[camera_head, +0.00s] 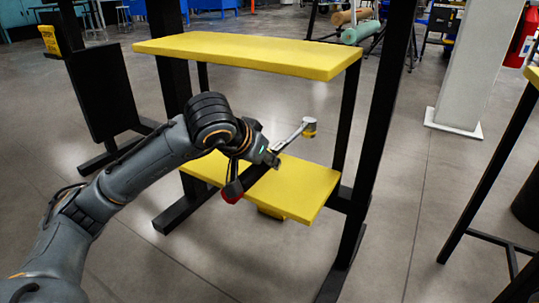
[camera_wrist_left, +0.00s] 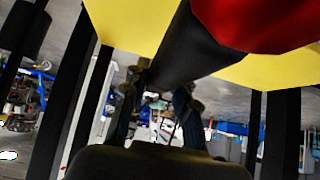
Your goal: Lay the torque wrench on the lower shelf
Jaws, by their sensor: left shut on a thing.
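The torque wrench (camera_head: 289,138) has a silver shaft, a yellow-banded head and a dark handle with a red end. My left gripper (camera_head: 268,158) is shut on its dark handle. In the left wrist view the handle (camera_wrist_left: 178,52) runs between the fingers (camera_wrist_left: 160,88), with the red end (camera_wrist_left: 255,20) close to the camera. The wrench is tilted, head up and away, red end low and near. It is between the two yellow shelves, in front of or over the lower shelf (camera_head: 305,190); contact with the shelf cannot be told. My right gripper is not in view.
The upper yellow shelf (camera_head: 250,52) spans above the wrench, on black uprights (camera_head: 375,130). The bare part of the lower shelf looks clear. A black stand with a yellow item (camera_head: 48,39) is at left; a pale pillar (camera_head: 470,70) and another black-legged table are at right.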

